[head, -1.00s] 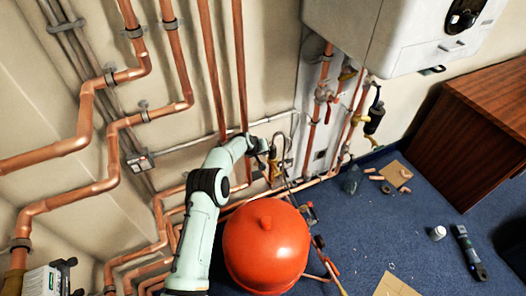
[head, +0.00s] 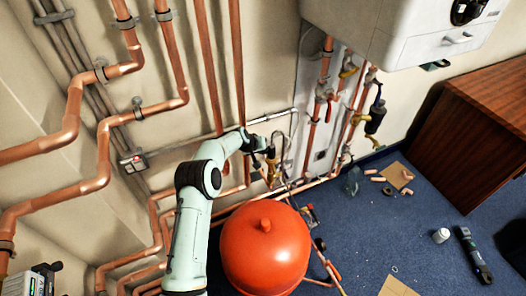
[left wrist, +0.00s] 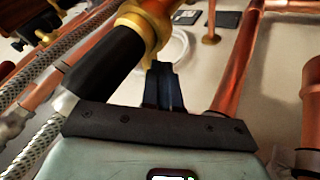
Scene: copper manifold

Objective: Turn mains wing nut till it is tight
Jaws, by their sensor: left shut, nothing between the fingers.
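My left arm reaches across to the low pipework by the wall, and my left gripper (head: 262,150) is close to a brass fitting (head: 271,169) there. In the left wrist view the two dark fingers (left wrist: 163,88) are together and empty. A brass fitting (left wrist: 152,22) on a black cylindrical body (left wrist: 100,68) is just beyond and left of the fingertips. I cannot tell whether the fingers touch it. I cannot clearly make out the mains wing nut in either view. My right gripper is not in view.
A red round vessel (head: 265,250) stands close below my arm. Copper pipes (head: 235,70) run along the wall, and a white boiler (head: 400,30) hangs above right. Braided hoses (left wrist: 50,105) lie left of the gripper. Loose parts and a tool (head: 470,252) lie on the blue floor.

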